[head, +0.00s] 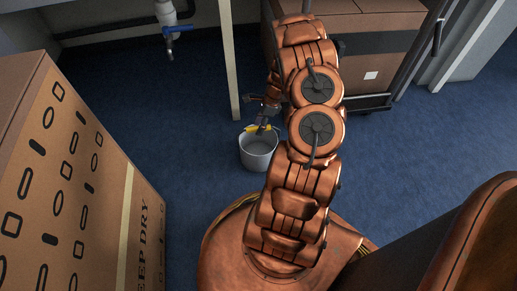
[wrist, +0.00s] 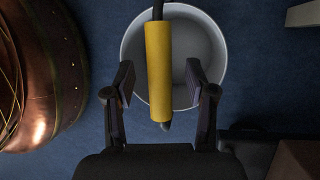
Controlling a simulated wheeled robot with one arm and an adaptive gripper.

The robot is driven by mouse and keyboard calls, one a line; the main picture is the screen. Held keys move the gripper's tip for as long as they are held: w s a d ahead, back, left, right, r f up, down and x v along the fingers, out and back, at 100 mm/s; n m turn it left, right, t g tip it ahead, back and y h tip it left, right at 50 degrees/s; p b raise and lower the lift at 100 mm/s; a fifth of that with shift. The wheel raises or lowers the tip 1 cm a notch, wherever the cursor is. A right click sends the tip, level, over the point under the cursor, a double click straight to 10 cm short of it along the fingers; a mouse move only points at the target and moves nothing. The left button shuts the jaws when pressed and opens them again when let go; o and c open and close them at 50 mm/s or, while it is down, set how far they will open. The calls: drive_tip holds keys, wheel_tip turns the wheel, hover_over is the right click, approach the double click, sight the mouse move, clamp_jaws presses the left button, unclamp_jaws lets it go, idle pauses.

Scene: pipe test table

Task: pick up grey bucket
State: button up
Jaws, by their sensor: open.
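The grey bucket (head: 258,152) stands upright on the blue floor, just left of my arm in the head view. In the wrist view the bucket (wrist: 208,62) is seen from above, looks empty, and has a yellow handle grip (wrist: 158,70) crossing over its opening. My gripper (wrist: 160,82) is open, with one finger on each side of the yellow grip and a gap on both sides. In the head view my gripper (head: 266,118) is at the bucket's far rim, partly hidden by my wrist.
A large cardboard box (head: 75,180) stands at the left. A cart with brown boxes (head: 375,55) is behind on the right. A pale table leg (head: 229,60) rises close behind the bucket. A pipe with a blue valve (head: 178,29) hangs at the upper left. Blue floor (head: 200,140) is clear left of the bucket.

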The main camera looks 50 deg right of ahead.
drive_tip(key=shift+x, duration=0.9)
drive_tip(key=shift+f, duration=0.25)
clamp_jaws()
idle(0.5)
